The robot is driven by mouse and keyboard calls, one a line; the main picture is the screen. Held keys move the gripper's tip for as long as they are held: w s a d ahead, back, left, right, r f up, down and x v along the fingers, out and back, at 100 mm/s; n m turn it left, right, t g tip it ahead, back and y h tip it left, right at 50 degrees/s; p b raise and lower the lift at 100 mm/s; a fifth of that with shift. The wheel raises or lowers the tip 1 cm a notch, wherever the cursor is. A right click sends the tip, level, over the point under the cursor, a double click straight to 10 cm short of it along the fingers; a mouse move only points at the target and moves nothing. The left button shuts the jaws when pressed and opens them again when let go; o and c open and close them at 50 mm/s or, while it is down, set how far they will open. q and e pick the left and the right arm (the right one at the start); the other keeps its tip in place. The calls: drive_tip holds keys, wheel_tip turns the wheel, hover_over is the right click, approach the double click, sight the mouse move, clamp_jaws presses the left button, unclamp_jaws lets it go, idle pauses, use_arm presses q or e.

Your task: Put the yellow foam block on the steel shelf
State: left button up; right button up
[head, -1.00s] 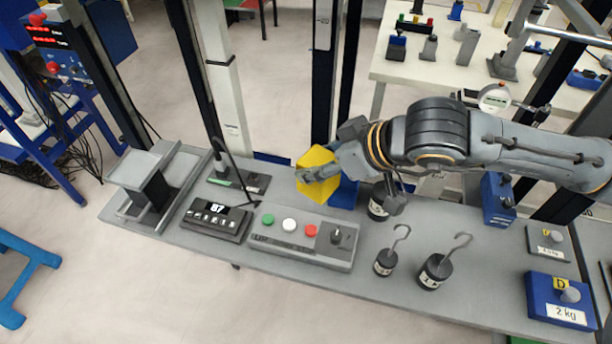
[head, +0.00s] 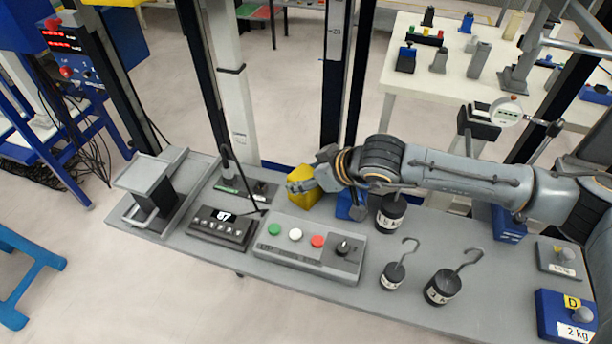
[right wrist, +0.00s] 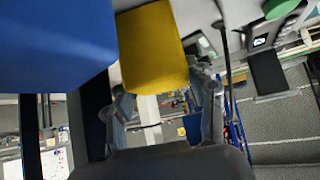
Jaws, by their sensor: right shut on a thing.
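The yellow foam block (head: 303,192) is in my right gripper (head: 302,183), beside the blue block (head: 345,208), over the back edge area of the long grey steel shelf (head: 425,228). I cannot tell whether the block's underside touches the shelf. In the right wrist view the yellow block (right wrist: 152,45) shows between and beyond the fingers of my right gripper (right wrist: 165,98), with the large blue block (right wrist: 55,45) close on its left. My left gripper is not in view.
A control box with coloured buttons (head: 305,250) and a black display unit (head: 222,228) stand in front of the block. A thin black stalk rises close to its left. A dark upright post (head: 338,80) rises behind.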

drive_tip(key=o, duration=1.2)
drive_tip(key=shift+c, duration=0.2)
drive_tip(key=shift+r, duration=0.2)
drive_tip(key=b+v, duration=0.1)
drive_tip(key=v, duration=1.1)
drive_tip(key=shift+f, duration=0.1)
